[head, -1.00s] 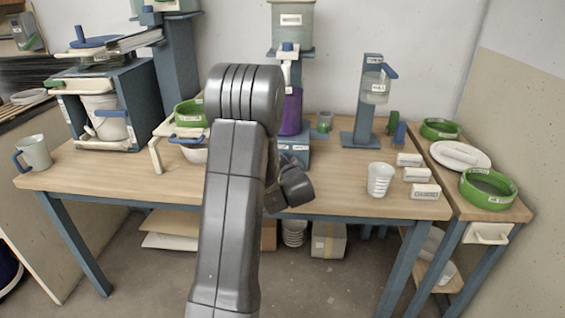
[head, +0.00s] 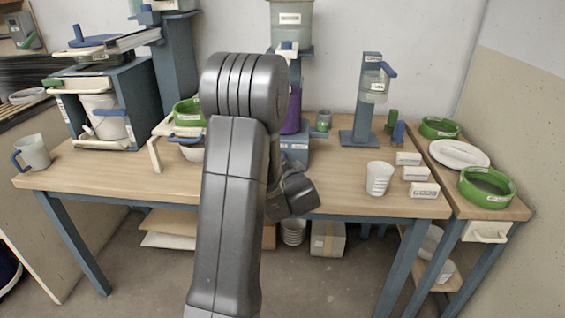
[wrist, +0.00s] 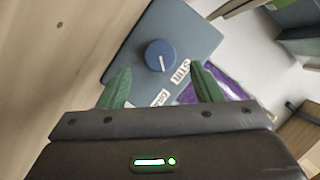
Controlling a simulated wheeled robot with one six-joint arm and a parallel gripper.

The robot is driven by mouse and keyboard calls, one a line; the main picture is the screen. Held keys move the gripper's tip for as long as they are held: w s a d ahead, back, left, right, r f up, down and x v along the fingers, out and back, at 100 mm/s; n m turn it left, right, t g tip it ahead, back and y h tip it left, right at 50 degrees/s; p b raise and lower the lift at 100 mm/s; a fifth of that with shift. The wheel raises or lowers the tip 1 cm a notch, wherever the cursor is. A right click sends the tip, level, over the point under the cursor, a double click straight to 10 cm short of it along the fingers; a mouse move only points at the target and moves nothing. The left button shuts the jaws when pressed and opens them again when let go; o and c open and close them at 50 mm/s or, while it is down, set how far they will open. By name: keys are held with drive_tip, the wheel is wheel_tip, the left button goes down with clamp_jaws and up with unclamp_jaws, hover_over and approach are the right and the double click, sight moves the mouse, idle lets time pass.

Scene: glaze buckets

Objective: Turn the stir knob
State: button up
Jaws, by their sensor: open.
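The stir knob (wrist: 160,55) is a round dark blue dial with a white pointer line. It sits on the blue-grey face of the stirrer base (wrist: 190,28), beside a white label reading STIR, in the wrist view. My gripper (wrist: 160,84) is open, its two green fingers apart on either side below the knob in the picture, not touching it. In the head view the stirrer base (head: 294,150) stands on the table under a purple container (head: 291,112), and my arm hides the knob and my gripper.
A white cup (head: 379,179) and several labelled white blocks (head: 415,173) stand to the right on the wooden table (head: 335,190). A blue dispenser stand (head: 368,100) is behind them. A green-rimmed sieve (head: 188,112) is left of my arm.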

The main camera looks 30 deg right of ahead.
drive_tip(key=v, duration=0.9)
drive_tip(key=x, duration=1.3)
drive_tip(key=shift+w, duration=0.3)
